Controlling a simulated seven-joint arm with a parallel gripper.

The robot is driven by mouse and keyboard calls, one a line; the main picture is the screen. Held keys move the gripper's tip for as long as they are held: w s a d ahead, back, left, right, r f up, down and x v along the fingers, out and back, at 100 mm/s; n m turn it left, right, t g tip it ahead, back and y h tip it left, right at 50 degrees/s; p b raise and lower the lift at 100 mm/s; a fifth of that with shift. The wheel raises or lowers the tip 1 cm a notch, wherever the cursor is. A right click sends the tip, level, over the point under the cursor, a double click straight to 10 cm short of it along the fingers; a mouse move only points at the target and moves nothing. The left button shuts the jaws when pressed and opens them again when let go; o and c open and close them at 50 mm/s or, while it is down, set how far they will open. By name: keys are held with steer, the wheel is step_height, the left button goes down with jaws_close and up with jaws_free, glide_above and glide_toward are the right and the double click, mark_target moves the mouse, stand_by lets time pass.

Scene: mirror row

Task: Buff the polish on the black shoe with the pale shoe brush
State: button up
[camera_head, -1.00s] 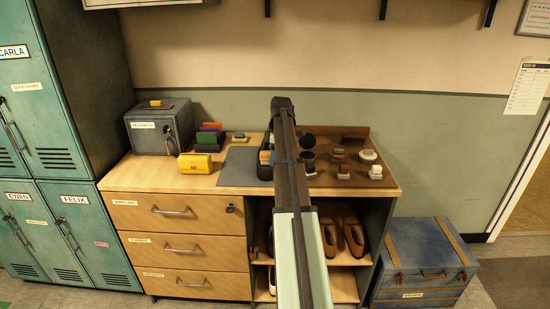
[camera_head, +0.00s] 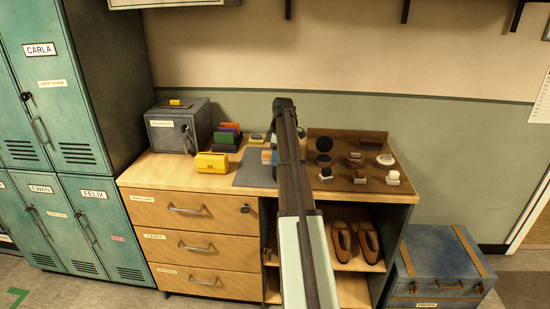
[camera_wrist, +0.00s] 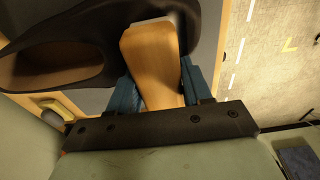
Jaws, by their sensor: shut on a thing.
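The pale shoe brush (camera_wrist: 150,55) fills the middle of the wrist view, with a light wooden body and a whitish strip at its far end. My gripper (camera_wrist: 158,75) is shut on it between two blue fingers. The black shoe (camera_wrist: 85,25) lies close beside and behind the brush, its brown inside showing at left. The brush's far end overlaps the shoe in the picture; I cannot tell if they touch. In the head view my own arm hides most of the shoe and brush.
The grey mat (camera_head: 250,174) lies on the wooden cabinet top (camera_head: 165,172). To the right, a brown mat (camera_head: 350,178) holds tins and small brushes. At left stand a yellow box (camera_head: 212,163), coloured upright items (camera_head: 228,134) and a grey lockbox (camera_head: 180,126). Brown shoes (camera_head: 355,242) sit on the shelf below.

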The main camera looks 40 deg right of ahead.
steer(key=shift+s+d, duration=2.45)
steer(key=shift+s, duration=0.1)
step_height(320, 180, up, 3)
steer(key=shift+w+f, duration=0.1)
steer(key=shift+f, duration=0.1)
steer(key=shift+r, duration=2.8)
